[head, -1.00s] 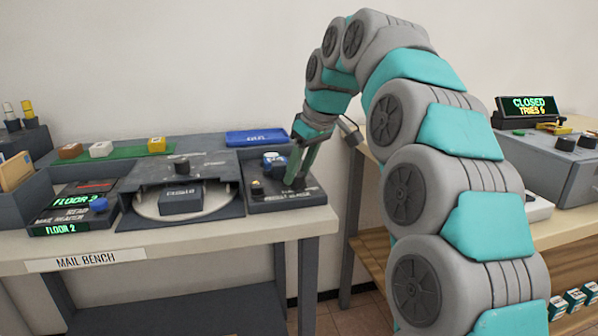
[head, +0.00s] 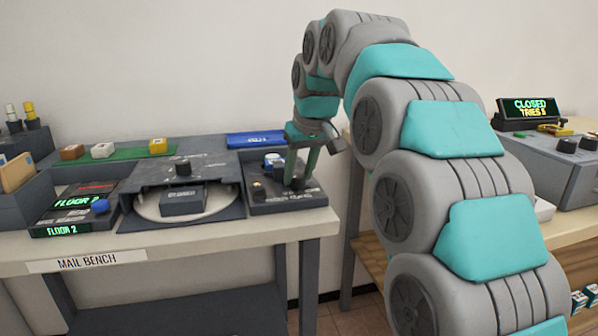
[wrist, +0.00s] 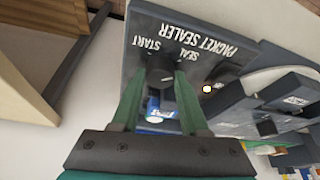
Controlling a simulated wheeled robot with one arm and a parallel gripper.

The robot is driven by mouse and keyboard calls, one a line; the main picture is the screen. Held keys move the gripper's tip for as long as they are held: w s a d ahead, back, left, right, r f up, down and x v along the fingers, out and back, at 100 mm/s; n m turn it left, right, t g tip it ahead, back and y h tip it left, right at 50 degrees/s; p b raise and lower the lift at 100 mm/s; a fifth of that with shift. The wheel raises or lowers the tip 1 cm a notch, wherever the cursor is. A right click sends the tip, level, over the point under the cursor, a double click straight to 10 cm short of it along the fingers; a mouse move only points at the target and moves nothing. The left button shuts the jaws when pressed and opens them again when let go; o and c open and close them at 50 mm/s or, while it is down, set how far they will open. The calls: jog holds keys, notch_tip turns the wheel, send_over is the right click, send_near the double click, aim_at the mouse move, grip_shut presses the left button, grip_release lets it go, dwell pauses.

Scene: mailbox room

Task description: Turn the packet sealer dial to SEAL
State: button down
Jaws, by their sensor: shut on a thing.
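The packet sealer (head: 308,203) is a dark box at the right end of the mail bench. It also shows in the wrist view (wrist: 150,22), with white lettering PACKET SEALER, SEAL and START. My gripper (head: 299,184) reaches down onto it from above. In the wrist view, my green fingers (wrist: 160,78) are shut on the sides of the dark dial (wrist: 160,70), just beside the words SEAL and START. The fingers partly cover the dial, and I cannot make out its pointer.
A small knob (head: 258,190) and a blue-and-white object (head: 273,160) are on the sealer's left and back. A round-plate machine (head: 183,198) stands just left. A blue tray (head: 256,138) lies behind. At the right, another bench holds a grey box (head: 560,165) and a lit CLOSED sign (head: 530,108).

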jog(key=shift+c, duration=2.1)
grip_release()
jog(key=v, duration=0.7)
jog(key=shift+r, duration=0.35)
jog(key=shift+s+d, duration=0.1)
jog(key=shift+d, duration=0.05)
jog(key=s+d+f+m+g, duration=0.2)
jog(key=s+d+f, duration=0.3)
jog(key=s+f, duration=0.5)
jog(key=s+d+f+m+g+h, duration=0.1)
jog(key=s+d+f, duration=0.4)
jog(key=s+f, duration=0.6)
jog(key=s+d+f+m+g+h, duration=0.1)
jog(key=s+d+f, duration=0.4)
jog(key=s+f, duration=0.5)
jog(key=s+m+g, duration=0.1)
jog(key=s, duration=0.6)
jog(key=shift+s+d+f+m+g, duration=0.15)
jog(key=shift+d+f+m+g, duration=0.15)
jog(key=shift+d+f+g, duration=0.1)
